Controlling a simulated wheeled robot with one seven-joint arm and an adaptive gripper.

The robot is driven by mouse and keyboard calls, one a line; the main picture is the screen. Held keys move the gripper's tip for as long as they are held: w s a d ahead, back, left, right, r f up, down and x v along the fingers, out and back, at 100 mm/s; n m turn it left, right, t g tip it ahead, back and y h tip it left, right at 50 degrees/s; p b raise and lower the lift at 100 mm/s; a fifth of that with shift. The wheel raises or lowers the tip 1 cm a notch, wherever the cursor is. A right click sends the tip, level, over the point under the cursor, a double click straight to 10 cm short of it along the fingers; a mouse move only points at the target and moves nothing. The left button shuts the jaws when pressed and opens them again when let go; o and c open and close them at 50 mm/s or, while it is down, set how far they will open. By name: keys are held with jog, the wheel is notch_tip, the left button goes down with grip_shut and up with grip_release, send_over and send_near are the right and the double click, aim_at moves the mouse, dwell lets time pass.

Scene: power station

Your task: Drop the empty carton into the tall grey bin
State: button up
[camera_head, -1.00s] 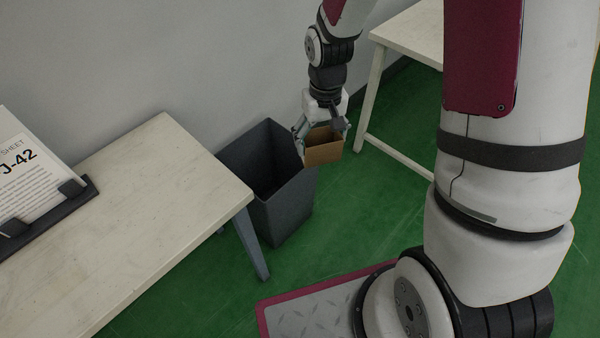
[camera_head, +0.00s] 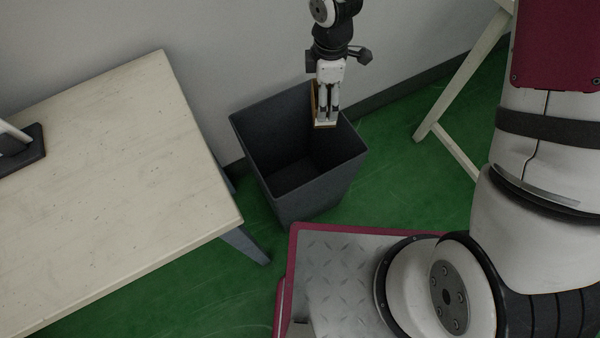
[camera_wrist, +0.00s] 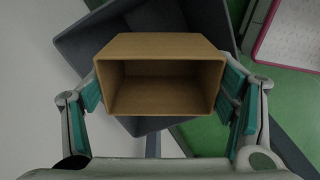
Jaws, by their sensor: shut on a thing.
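The empty carton (camera_wrist: 160,85) is a brown open-ended box between my fingers in the wrist view, its hollow inside facing the camera. My gripper (camera_head: 326,121) is shut on it, with teal pads at its left and right sides. In the head view only a narrow edge of the carton (camera_head: 315,100) shows beside the fingers. The tall grey bin (camera_head: 262,158) stands on the floor with its mouth open upward. In the head view, my gripper and the carton overlap the bin's right back rim. In the wrist view, the bin (camera_wrist: 85,42) lies behind the carton, which hides much of it.
A pale table (camera_head: 110,180) stands left of the bin, with a dark stand (camera_head: 22,152) at its left edge. Another table's pale legs (camera_head: 465,80) stand at the right. A grey wall (camera_head: 230,50) is behind the bin. Green floor (camera_head: 385,165) is clear right of it.

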jog(key=a+f+n+b, duration=0.5)
jog(key=f+b, duration=0.3)
jog(key=f, duration=0.2)
jog(key=shift+s+f, duration=0.3)
jog(key=shift+f, duration=0.05)
jog(key=o, duration=1)
jog(key=shift+c, duration=0.2)
jog(key=shift+r, duration=0.15)
notch_tip(320, 180, up, 12)
